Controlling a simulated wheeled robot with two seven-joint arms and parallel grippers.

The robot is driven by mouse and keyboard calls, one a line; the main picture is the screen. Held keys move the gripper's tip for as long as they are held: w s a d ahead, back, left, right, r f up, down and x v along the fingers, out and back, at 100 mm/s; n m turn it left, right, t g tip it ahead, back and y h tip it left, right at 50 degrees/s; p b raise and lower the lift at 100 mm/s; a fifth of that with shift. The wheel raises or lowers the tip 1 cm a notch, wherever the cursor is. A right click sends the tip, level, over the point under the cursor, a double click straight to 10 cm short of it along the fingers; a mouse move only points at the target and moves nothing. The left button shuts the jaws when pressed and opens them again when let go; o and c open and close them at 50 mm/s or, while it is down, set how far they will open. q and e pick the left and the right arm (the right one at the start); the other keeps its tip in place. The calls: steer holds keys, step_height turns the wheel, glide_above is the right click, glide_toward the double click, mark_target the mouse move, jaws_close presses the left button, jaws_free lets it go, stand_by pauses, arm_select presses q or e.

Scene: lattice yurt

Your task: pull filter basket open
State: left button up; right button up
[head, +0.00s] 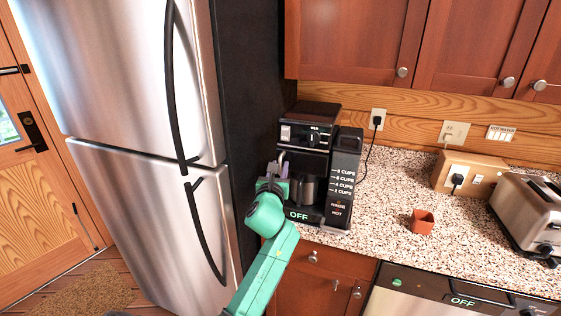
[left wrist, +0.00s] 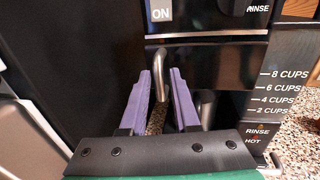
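The black coffee maker (head: 318,130) stands on the counter beside the fridge. Its filter basket front (left wrist: 225,52) is a dark panel below the ON label in the left wrist view. A curved metal handle (left wrist: 160,66) hangs from that panel. My left gripper (head: 278,168) is in front of the coffee maker. In the left wrist view its purple fingers (left wrist: 161,74) are apart, with the handle between or just beyond the tips; contact cannot be told. A dark carafe (head: 308,188) sits below, partly hidden by my gripper. My right gripper is not in view.
The steel fridge (head: 120,110) stands close on the left. A small red-brown cup (head: 422,222) and a toaster (head: 530,210) stand on the speckled counter (head: 385,205) to the right. Wooden cabinets (head: 355,45) hang above. A power cord (head: 366,150) runs behind the coffee maker.

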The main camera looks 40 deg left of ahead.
arm_select(q)
steer(key=x, duration=0.2)
steer(key=shift+w+a+f, duration=0.25)
steer(key=shift+a, duration=0.1)
steer(key=shift+d+r, duration=0.1)
steer(key=shift+d, duration=0.05)
steer(key=shift+s, duration=0.15)
steer(key=shift+c, duration=0.3)
jaws_close()
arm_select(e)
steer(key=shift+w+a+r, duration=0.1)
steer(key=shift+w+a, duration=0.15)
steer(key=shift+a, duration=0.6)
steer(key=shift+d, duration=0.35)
